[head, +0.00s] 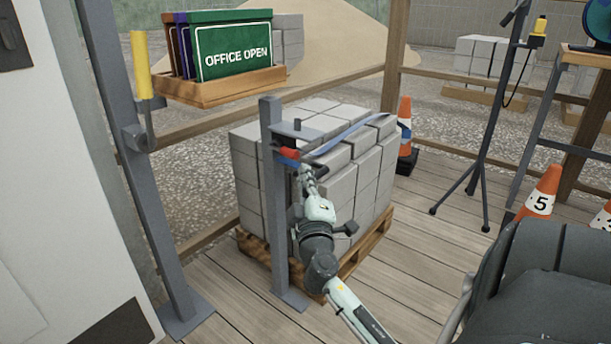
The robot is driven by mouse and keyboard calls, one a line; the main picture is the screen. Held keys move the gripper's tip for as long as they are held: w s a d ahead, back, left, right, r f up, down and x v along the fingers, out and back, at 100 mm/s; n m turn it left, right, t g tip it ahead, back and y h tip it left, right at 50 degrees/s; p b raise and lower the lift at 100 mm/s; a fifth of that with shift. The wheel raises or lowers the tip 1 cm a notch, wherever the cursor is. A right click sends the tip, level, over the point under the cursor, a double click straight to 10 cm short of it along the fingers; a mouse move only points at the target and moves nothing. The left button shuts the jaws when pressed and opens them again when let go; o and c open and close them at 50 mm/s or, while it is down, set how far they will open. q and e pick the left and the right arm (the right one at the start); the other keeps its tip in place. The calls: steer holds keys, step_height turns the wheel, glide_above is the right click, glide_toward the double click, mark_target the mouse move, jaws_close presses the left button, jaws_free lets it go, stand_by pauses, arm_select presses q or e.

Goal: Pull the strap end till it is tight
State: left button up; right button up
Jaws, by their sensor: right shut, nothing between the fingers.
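A blue-grey strap (345,135) runs across the top of a stack of grey blocks (357,170), from its right edge to a grey metal post (272,210) in front. A small bracket with a short dark pin (297,125) sits on the post. A red piece (288,154) with a bit of blue under it shows at the post; I cannot tell whether it is the strap end. My right gripper (308,174) is shut and empty, just below and right of the red piece. Whether it touches the strap is too small to tell. My left gripper is not in view.
The blocks stand on a wooden pallet (375,240). A sign rack (225,92) and a post with a yellow handle (141,65) are at left. A black tripod (481,130) and orange cones (538,195) stand at right. Plank floor between is clear.

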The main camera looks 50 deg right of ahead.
steer(key=o, duration=0.6)
steer(key=v, duration=0.8)
steer(key=shift+f, duration=0.15)
steer(key=shift+a, duration=0.1)
